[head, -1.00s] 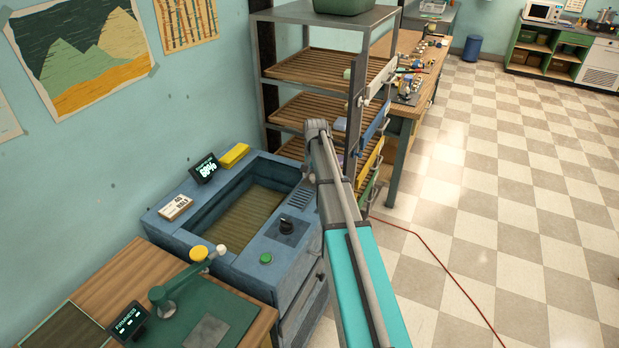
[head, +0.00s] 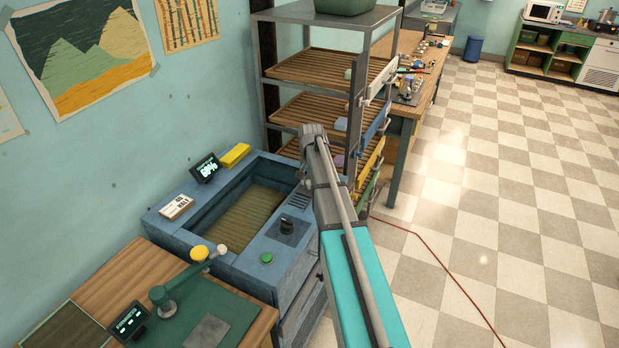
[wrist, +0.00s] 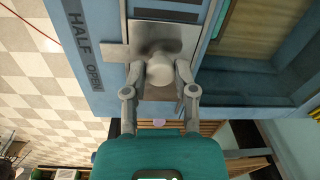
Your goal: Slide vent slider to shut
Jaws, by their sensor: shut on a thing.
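The vent slider is a metal plate with a pale round knob (wrist: 163,71), seen in the wrist view on the blue unit. My gripper (wrist: 164,76) has its two fingers closed around this knob. A flat tab (wrist: 114,52) sticks out to the left of the plate, beside the printed words "HALF" (wrist: 76,25) and "OPEN" (wrist: 93,76).
The blue unit (head: 276,240) has an open basin (head: 243,216) on top, with a black dial (head: 287,226) and a green button (head: 266,258). A shelf rack (head: 327,28) stands close behind. Open checkered floor (head: 510,190) lies to the right.

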